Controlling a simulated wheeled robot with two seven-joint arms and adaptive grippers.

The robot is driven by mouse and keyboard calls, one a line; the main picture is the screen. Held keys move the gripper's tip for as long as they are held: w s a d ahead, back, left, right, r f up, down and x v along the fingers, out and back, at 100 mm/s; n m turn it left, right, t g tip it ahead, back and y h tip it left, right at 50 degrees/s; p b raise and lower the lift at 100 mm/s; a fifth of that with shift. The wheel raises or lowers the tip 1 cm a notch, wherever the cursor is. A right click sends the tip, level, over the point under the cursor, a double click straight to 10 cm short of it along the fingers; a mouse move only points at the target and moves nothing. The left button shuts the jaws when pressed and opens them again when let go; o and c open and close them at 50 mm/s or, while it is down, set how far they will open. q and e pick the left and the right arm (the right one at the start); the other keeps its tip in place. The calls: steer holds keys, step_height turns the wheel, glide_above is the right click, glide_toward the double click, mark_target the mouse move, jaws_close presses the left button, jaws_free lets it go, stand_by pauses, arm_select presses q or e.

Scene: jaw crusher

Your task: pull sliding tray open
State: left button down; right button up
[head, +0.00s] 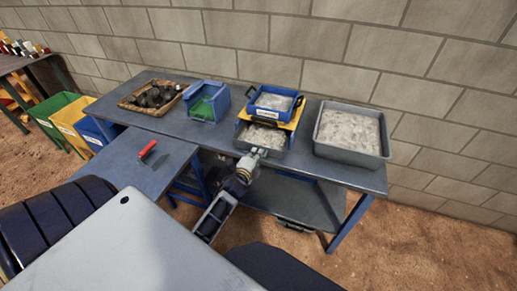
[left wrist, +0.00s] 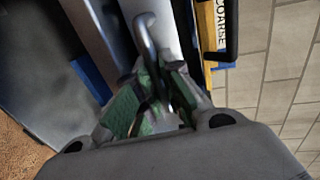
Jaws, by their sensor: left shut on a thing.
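The sliding tray (head: 276,153) is the grey lowest level of a small stack on the workbench, with pale grit inside. It sticks out toward me from under the yellow level. My left gripper (head: 254,154) is at the tray's front. In the left wrist view, the green-padded fingers of my left gripper (left wrist: 155,105) are shut on the tray's curved grey metal handle (left wrist: 147,42). The part of the handle between the fingers is partly hidden. My right gripper is not in view.
Above the tray are a yellow level (head: 291,122) and a blue tray (head: 273,109). A large grey tray of grit (head: 345,152) stands to the right. A blue bin (head: 207,101) and a wooden tray of dark rocks (head: 127,101) stand left. A red-handled tool (head: 148,149) lies on the lower table.

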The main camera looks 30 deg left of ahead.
arm_select(q)
steer(key=shift+f+p+v, duration=0.25)
steer(key=shift+p+v, duration=0.05)
steer(key=shift+v, duration=0.9)
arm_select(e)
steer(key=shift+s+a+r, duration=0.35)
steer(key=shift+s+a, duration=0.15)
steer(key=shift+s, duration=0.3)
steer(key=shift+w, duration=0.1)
arm_select(q)
steer(key=shift+f, duration=0.1)
steer(key=c, duration=1.9)
jaws_free()
steer(key=shift+o, duration=0.4)
steer(key=v, duration=1.2)
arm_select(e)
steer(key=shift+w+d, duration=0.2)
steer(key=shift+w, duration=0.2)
